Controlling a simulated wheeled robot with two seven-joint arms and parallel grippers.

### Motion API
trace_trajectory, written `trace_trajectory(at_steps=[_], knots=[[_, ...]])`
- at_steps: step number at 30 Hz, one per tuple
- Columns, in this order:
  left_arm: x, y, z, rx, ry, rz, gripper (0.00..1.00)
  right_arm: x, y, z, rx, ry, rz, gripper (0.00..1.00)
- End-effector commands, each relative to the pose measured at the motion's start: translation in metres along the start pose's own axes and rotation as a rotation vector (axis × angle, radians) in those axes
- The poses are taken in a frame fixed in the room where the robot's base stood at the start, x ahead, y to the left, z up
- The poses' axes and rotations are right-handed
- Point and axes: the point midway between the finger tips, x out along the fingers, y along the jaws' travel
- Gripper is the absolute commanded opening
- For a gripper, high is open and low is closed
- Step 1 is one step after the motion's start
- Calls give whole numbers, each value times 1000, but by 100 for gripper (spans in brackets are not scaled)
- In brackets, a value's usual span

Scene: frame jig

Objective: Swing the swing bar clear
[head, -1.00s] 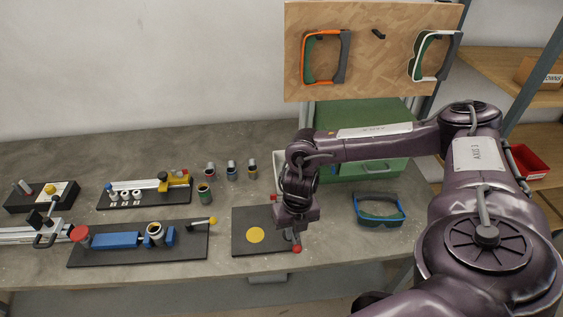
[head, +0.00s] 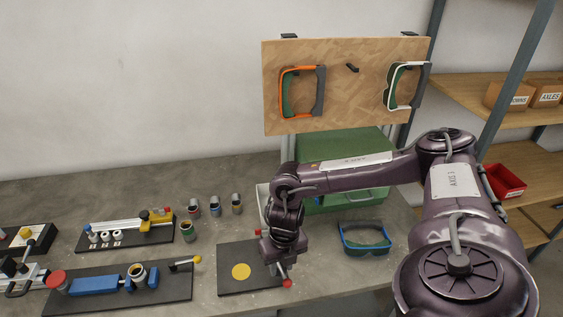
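The bar that looks like the swing bar runs along the right side of a black plate (head: 228,284) with a yellow disc. Its red knob (head: 287,283) shows at the near end, and a bit of red shows at the far end. The middle of the bar is hidden behind my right gripper (head: 278,259). That gripper points down over the bar, at the plate's right side. Its fingertips are too small and dark to tell whether they are open, shut or touching the bar. My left gripper is out of view.
Blue-framed goggles (head: 364,238) lie right of the plate. A green case (head: 345,150) stands behind. Small cups (head: 189,231) stand left of the plate's far side. A long black fixture (head: 178,289) with a blue block and a yellow-knobbed lever lies to the left.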

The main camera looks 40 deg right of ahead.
Motion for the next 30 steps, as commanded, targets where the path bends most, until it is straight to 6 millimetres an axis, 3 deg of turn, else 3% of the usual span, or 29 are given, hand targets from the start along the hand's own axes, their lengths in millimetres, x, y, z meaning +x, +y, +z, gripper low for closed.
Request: trace_trajectory(at_steps=[5,18,30], knots=[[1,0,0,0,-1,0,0,-4,0,0,0,-1,1,32],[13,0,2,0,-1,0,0,-70,0,1,0,-2,2,32],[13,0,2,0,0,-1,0,-78,0,0,0,0,0,32]])
